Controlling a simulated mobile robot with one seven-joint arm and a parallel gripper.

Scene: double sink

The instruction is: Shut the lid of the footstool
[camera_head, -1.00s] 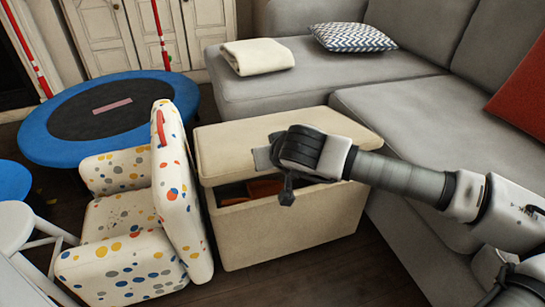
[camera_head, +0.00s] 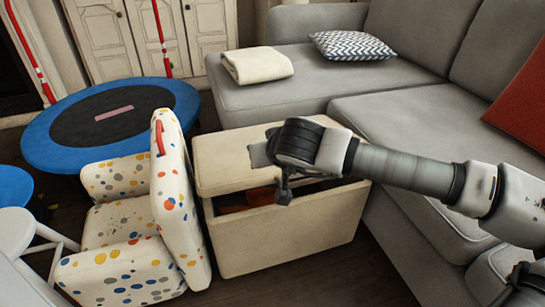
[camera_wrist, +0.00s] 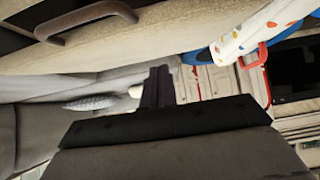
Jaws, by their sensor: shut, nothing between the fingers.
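The footstool (camera_head: 290,237) is a beige box standing in front of the grey sofa. Its beige lid (camera_head: 222,157) is ajar, with a dark gap along the front where reddish-brown contents show. My gripper (camera_head: 284,188) is shut and empty, at the lid's front edge near the gap. Whether it touches the lid I cannot tell, and my wrist hides part of the lid. In the wrist view my shut fingers (camera_wrist: 158,86) point past a beige surface along the top that bears a brown handle (camera_wrist: 85,20).
A spotted child's armchair (camera_head: 177,200) stands close against the footstool's left side. A blue-rimmed trampoline (camera_head: 110,113) lies behind it. The grey sofa (camera_head: 440,120) borders the footstool at the back and right. Some dark floor is clear in front.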

